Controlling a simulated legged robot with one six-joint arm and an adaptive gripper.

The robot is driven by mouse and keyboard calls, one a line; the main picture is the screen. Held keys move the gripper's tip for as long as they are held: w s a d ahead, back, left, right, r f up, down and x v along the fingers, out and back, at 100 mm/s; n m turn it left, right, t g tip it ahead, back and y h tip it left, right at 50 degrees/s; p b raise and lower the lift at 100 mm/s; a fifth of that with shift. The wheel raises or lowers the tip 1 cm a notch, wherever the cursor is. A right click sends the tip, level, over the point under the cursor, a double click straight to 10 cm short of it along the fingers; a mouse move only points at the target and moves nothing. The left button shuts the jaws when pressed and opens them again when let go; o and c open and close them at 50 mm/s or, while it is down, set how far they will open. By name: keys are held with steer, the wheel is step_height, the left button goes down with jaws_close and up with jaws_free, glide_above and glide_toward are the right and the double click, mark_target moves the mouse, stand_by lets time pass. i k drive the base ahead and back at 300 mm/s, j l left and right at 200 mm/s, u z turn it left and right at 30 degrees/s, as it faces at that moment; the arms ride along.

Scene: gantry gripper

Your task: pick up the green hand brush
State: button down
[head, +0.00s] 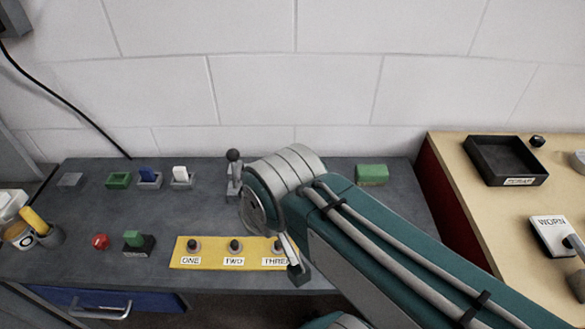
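A green block-like thing (371,174) lies at the back right of the dark grey bench (330,172), just beyond my arm. It may be the hand brush, but no bristles or handle can be made out. My arm reaches in from the lower right and covers much of the bench's right half. Part of my gripper (297,266) shows below the round grey joint, near the right end of the yellow panel. The rest of it is hidden behind the arm, so its opening cannot be seen. The green thing is behind and to the right of it, apart from it.
A yellow panel (215,260) with knobs labelled ONE, TWO and THREE sits at the front. Several small blocks, a red button (100,241) and a grey lever (234,172) stand leftward. A wooden table at right holds a black SCRAP tray (506,160) and a WORN box (551,234).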

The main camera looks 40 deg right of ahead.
mark_target(366, 174)
steer(key=i+j+z, duration=0.1)
steer(key=z, duration=0.4)
steer(key=j+z, duration=0.15)
steer(key=z, duration=0.3)
steer(key=i+j+z, duration=0.1)
steer(key=z, duration=0.4)
steer(key=j+z, duration=0.3)
steer(key=z, duration=0.15)
steer(key=j+z, duration=0.2)
steer(key=z, duration=0.3)
